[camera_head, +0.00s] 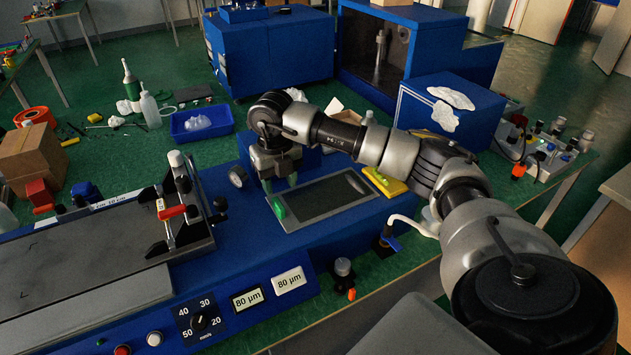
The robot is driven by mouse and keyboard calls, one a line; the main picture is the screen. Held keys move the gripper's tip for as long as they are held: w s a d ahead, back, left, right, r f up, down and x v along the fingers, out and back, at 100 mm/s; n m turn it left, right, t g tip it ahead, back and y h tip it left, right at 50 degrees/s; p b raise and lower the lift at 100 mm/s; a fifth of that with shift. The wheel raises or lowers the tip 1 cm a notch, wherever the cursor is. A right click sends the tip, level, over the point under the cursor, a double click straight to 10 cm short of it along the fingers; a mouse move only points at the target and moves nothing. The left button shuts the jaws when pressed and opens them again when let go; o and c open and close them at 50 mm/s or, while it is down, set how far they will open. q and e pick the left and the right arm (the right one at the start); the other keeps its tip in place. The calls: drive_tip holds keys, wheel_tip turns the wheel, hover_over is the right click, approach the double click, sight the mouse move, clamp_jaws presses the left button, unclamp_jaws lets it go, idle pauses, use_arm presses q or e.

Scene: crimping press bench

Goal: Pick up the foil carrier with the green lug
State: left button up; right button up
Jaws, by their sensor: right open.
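I cannot tell whether a finger touches the carrier. My left gripper is not in view.
A long coating bed with a red-handled clamp bar (172,212) lies to the left. A yellow sponge-like block (384,182) lies right of the carrier. A blue tray (202,121) and blue cabinets stand behind. A control panel with two 80 µm displays (247,298) is in front.

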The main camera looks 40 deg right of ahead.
sight(277, 202)
drive_tip(key=shift+f, duration=0.4)
drive_tip(key=shift+a+f, duration=0.1)
drive_tip(key=shift+f, duration=0.15)
drive_tip(key=f, duration=0.1)
drive_tip(key=f+p, duration=0.1)
drive_tip(key=f, duration=0.1)
drive_tip(key=f+p, duration=0.1)
drive_tip(key=shift+a+f, duration=0.25)
drive_tip(key=shift+a, duration=0.15)
drive_tip(key=shift+f, duration=0.35)
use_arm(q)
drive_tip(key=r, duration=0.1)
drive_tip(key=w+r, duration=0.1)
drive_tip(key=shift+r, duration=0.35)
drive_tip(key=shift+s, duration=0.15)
use_arm(e)
drive_tip(key=shift+c, duration=0.5)
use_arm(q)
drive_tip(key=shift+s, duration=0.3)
use_arm(e)
clamp_jaws()
